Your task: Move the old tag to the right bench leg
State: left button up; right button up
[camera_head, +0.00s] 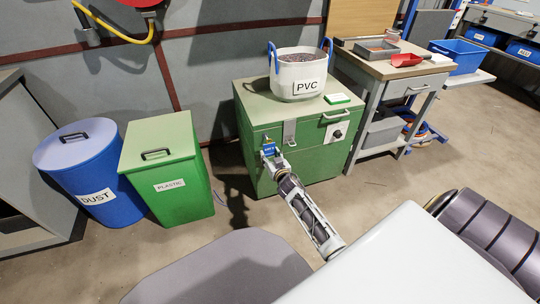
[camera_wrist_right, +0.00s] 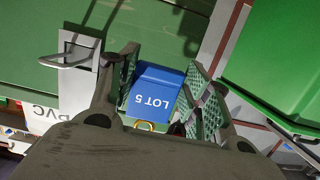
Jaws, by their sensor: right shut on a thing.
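A blue tag marked LOT 5 (camera_wrist_right: 156,92) sits between the two green-padded fingers of my right gripper (camera_wrist_right: 165,88), which is shut on it. A small brass-coloured ring shows at the tag's near edge. In the head view the tag (camera_head: 269,149) and my right gripper (camera_head: 273,157) are at the front of the green chest (camera_head: 290,167), left of its metal hasp. I cannot tell whether the tag touches the chest. The workbench (camera_head: 398,67) stands right of the chest; its right front leg (camera_head: 420,122) is visible. My left gripper is out of view.
A white PVC tub (camera_head: 299,75) and a small green-and-white box (camera_head: 338,98) stand on the chest. A green PLASTIC bin (camera_head: 164,170) and blue DUST bin (camera_head: 85,175) stand left. A grey bin (camera_head: 382,130) sits under the bench. Floor before the bench is mostly clear.

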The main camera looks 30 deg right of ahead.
jog(key=shift+p+v, duration=0.35)
jog(key=shift+v, duration=0.5)
dwell(0.5)
